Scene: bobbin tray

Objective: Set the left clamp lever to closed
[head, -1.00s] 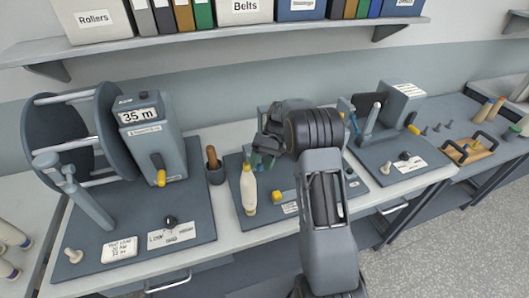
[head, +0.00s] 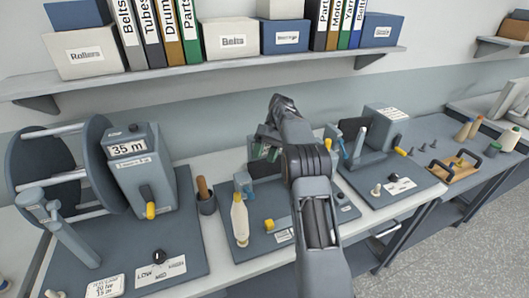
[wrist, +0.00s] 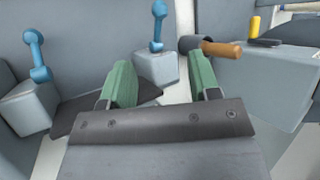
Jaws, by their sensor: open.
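My gripper (head: 268,152) is open and empty, above the back of the middle station; its green fingers (wrist: 162,84) spread apart in the wrist view. The left clamp lever (head: 248,190) is a small blue lever on a grey block beside the wooden-handled tool's cup. In the wrist view this lever (wrist: 157,25) stands up from its block beyond the fingers, apart from them. My arm hides part of the station.
A cup (head: 206,203) with a wooden handle stands left of the station. A cream bottle-shaped bobbin (head: 239,220) and a yellow knob (head: 269,226) stand in front. A large reel machine (head: 130,160) is at the left; a shelf (head: 200,75) runs above.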

